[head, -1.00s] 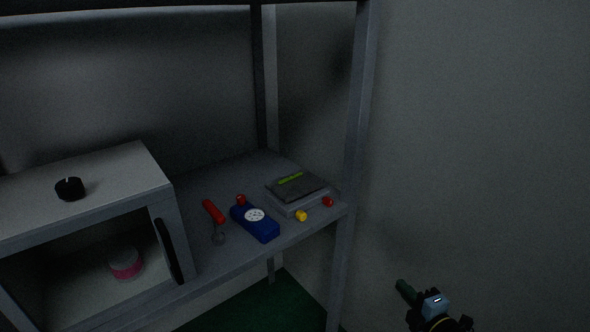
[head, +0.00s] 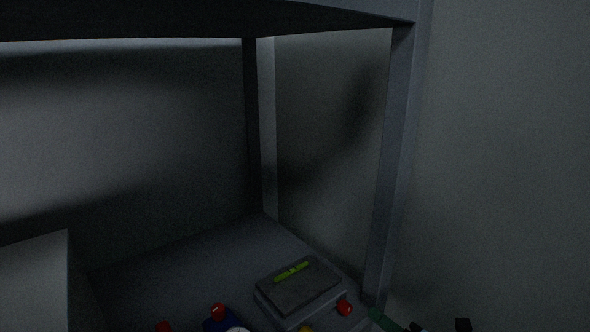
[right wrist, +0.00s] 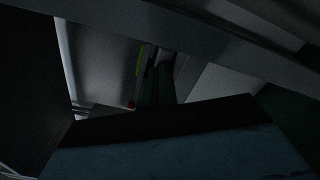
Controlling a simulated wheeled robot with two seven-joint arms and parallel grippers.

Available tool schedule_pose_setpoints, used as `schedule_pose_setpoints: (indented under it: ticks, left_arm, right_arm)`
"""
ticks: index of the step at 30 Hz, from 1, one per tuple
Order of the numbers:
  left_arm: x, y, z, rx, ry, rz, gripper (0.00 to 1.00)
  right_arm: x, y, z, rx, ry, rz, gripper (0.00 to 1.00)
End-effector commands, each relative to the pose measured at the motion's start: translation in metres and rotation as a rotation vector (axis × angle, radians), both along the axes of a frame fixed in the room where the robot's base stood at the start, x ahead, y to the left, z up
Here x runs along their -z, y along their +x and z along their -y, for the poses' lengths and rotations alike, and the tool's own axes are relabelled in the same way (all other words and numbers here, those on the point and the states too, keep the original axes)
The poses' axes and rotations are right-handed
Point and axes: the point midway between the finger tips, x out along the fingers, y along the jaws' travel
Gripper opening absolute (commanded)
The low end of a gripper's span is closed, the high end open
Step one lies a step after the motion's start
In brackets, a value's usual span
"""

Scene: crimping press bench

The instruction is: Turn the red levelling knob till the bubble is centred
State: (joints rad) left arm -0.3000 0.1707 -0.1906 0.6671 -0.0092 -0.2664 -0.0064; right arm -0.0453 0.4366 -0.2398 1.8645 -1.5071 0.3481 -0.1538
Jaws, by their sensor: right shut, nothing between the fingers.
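The levelling plate (head: 318,289) is a grey slab on the shelf with a yellow-green vial (head: 290,271) on top. The bubble is too small to judge. The red levelling knob (head: 344,308) sits at the plate's right front corner. My right gripper (head: 378,316) shows its dark green fingers just right of the knob, apart from it in the picture; they are shut and empty. In the right wrist view the fingers (right wrist: 158,85) point toward the shelf. A red knob (right wrist: 132,105) and the vial (right wrist: 139,60) show left of them. My left gripper is out of view.
A yellow knob (head: 306,328) is cut off at the plate's front. A grey post (head: 392,170) rises right of the plate. A grey box (head: 35,285) stands at far left.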

Motion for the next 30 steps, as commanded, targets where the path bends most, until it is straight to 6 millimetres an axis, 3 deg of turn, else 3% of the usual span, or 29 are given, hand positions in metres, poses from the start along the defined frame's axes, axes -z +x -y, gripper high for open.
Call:
schedule_pose_setpoints:
  ticks: [6,12,30]
  left_arm:
    - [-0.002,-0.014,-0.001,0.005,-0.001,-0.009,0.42]
    - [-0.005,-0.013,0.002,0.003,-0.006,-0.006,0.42]
    - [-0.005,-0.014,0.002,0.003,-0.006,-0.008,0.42]
  right_arm:
    - [-0.002,0.022,-0.017,0.001,0.003,-0.001,0.0]
    - [-0.001,0.032,-0.024,0.0,0.002,-0.001,0.0]
    - [0.001,0.032,-0.026,0.001,0.001,-0.002,0.0]
